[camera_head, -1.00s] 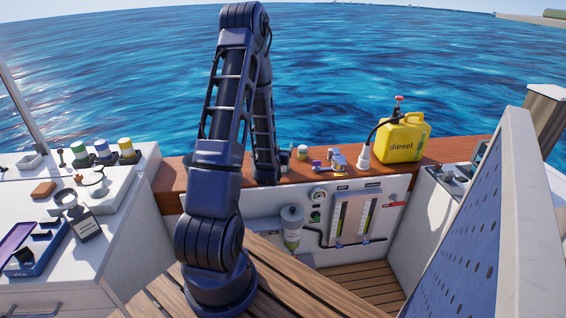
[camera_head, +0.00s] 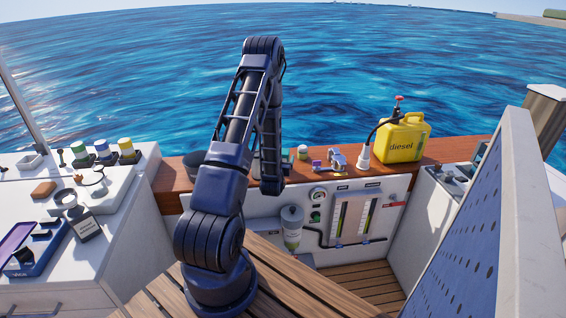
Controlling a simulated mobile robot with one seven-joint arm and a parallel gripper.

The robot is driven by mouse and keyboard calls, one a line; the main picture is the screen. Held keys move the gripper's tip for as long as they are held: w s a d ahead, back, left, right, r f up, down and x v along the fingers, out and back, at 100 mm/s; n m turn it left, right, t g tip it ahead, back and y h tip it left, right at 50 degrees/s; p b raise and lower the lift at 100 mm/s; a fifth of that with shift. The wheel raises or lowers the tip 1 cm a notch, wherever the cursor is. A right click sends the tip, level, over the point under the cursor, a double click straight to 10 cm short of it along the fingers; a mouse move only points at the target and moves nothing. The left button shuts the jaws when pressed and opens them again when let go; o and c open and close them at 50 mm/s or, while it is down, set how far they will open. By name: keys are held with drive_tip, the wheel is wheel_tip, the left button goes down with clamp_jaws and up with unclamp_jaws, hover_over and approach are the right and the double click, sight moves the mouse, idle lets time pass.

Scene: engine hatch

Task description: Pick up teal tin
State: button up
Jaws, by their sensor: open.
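I cannot pick out the teal tin for certain. A small pale, greenish tin or jar (camera_head: 302,152) stands on the wooden ledge (camera_head: 445,150), just right of my forearm. Part of a greyish thing shows behind my forearm, mostly hidden. A dark round pot (camera_head: 194,164) stands on the ledge to the left of my arm. My arm rises from its base, bends at the top and comes down in front of the ledge.
A small metal fitting with purple (camera_head: 337,160) and a yellow diesel can (camera_head: 402,138) stand further right on the ledge. A white counter (camera_head: 130,215) with jars and trays is at left. A blue perforated panel (camera_head: 455,260) blocks the right.

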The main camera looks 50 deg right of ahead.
sight(284, 149)
drive_tip(key=shift+x, duration=2.8)
drive_tip(key=shift+w+a, duration=0.1)
drive_tip(key=shift+w, duration=0.1)
drive_tip(key=shift+c, duration=0.4)
drive_tip(key=c, duration=1.2)
drive_tip(key=shift+o, duration=0.2)
